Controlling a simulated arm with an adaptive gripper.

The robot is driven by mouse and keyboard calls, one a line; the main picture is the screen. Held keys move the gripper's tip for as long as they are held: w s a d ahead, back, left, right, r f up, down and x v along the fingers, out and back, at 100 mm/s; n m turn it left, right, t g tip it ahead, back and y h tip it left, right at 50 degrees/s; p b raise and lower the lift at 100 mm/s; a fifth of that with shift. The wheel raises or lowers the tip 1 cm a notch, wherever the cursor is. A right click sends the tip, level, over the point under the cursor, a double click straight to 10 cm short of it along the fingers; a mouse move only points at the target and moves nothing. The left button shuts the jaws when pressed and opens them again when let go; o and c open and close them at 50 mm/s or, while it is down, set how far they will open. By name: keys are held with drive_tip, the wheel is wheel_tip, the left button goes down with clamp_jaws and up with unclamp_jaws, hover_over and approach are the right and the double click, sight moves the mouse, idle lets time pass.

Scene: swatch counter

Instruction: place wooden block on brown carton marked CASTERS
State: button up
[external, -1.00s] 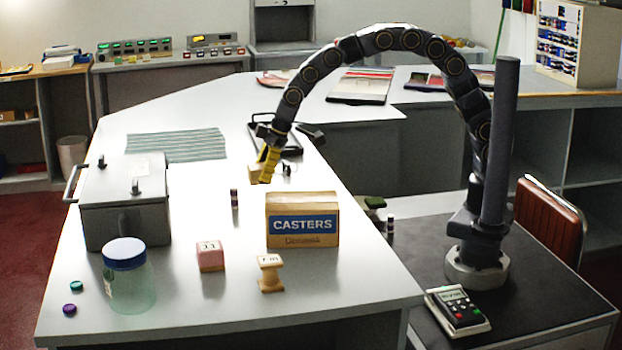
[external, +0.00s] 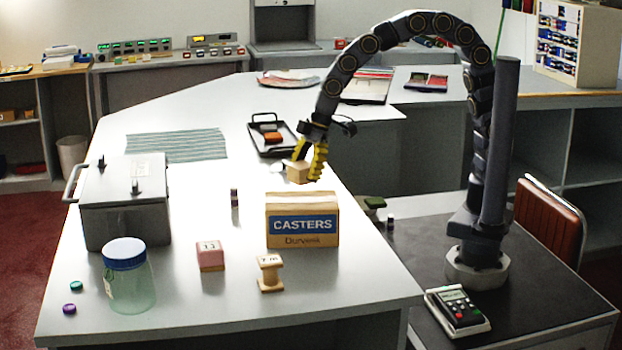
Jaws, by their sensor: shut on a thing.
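The wooden block (external: 298,172) is a light tan cube held in my gripper (external: 308,168). My gripper has yellow fingers and is shut on the block, above the counter and behind the carton. The brown carton marked CASTERS (external: 302,241) stands upright on the counter, with a blue label on its front face. Its top (external: 300,200) is closed and bare. The block shows just above and beyond the carton's back edge in the picture, apart from it.
A black tray (external: 257,143) with small blocks lies behind my gripper. A pink block (external: 210,256), a wooden stamp (external: 270,273), a lidded jar (external: 129,277) and a grey metal box (external: 126,203) stand around the carton's left and front. The counter's right edge is close to the carton.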

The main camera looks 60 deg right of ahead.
sight(305, 199)
drive_tip(key=shift+f, duration=2)
drive_tip(key=shift+f, duration=0.1)
drive_tip(key=o, duration=1.1)
drive_tip(key=v, duration=1.2)
drive_tip(key=s+d+f+m+h, duration=0.1)
drive_tip(key=s+d+m, duration=0.15)
drive_tip(key=d, duration=0.45)
drive_tip(key=s+d+f+m+h, duration=0.1)
drive_tip(key=s+d+m, duration=0.15)
drive_tip(key=d, duration=0.55)
drive_tip(key=s+d+f+m+g, duration=0.1)
drive_tip(key=s+d+m, duration=0.2)
drive_tip(key=s+d, duration=0.1)
drive_tip(key=s+d+f+m+g+h, duration=0.1)
drive_tip(key=s+d+f+m, duration=0.1)
drive_tip(key=s+d, duration=0.2)
drive_tip(key=s+d+f+m+g+h, duration=0.1)
drive_tip(key=s+d+m, duration=0.2)
drive_tip(key=s+d, duration=0.1)
drive_tip(key=shift+s+f+m, duration=0.3)
